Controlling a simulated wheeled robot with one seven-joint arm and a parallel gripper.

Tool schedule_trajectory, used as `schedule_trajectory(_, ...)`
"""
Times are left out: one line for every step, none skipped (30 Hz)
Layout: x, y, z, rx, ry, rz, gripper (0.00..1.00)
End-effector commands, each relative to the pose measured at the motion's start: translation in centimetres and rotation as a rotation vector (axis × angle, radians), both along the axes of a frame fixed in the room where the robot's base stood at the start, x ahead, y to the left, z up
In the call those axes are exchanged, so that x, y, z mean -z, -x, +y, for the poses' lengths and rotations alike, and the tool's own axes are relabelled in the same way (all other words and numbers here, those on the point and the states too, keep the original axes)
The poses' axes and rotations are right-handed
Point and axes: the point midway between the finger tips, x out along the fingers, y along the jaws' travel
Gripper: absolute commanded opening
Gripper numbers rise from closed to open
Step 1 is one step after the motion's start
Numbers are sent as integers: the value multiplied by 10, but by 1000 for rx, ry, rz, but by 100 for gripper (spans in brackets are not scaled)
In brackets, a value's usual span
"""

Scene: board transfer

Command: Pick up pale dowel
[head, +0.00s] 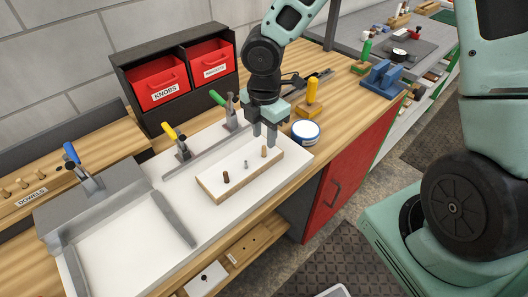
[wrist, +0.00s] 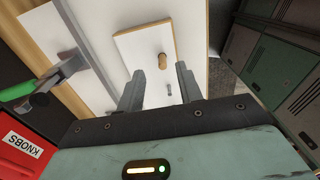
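The pale dowel (head: 264,151) stands upright near the right end of a white-topped board (head: 213,190) with wooden edges. In the wrist view the pale dowel (wrist: 163,59) appears between and just beyond the fingertips. My gripper (head: 265,137) is open and points down over that end of the board, its fingers close above the dowel. The fingers also show in the wrist view (wrist: 159,71), apart with nothing gripped. A grey metal pin (head: 246,164) stands at the board's middle and a dark brown dowel (head: 226,177) toward its left end.
The board lies on a white plate (head: 120,250) with toggle clamps (head: 181,145) behind. A round blue-and-white tin (head: 306,132) and a yellow-handled tool (head: 312,92) stand right of the gripper. Red bins (head: 160,83) stand at the back. A rack labelled DOWELS (head: 45,193) is at left.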

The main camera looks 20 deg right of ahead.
Motion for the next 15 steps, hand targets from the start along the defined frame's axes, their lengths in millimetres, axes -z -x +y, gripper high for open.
schedule_trajectory(5, 1, 1, -1, 0, 3, 36)
schedule_trajectory(9, 2, 1, -3, 0, 3, 36)
schedule_trajectory(15, 4, 1, -3, 1, 6, 36)
schedule_trajectory(20, 4, 2, -4, 1, 5, 36)
schedule_trajectory(25, 5, 2, -3, 1, 5, 36)
schedule_trajectory(31, 6, 3, -4, 1, 6, 36)
schedule_trajectory(35, 5, 3, -3, 0, 4, 36)
schedule_trajectory(39, 4, 2, -2, 1, 3, 36)
schedule_trajectory(43, 5, 2, -1, 1, 3, 36)
schedule_trajectory(46, 4, 2, -3, 1, 3, 36)
schedule_trajectory(47, 4, 2, -3, 1, 2, 36)
schedule_trajectory(49, 4, 2, -1, 0, 1, 36)
schedule_trajectory(50, 4, 2, 0, 0, 1, 36)
schedule_trajectory(50, 4, 2, 0, 0, 0, 36)
schedule_trajectory(50, 4, 2, 1, 0, 0, 36)
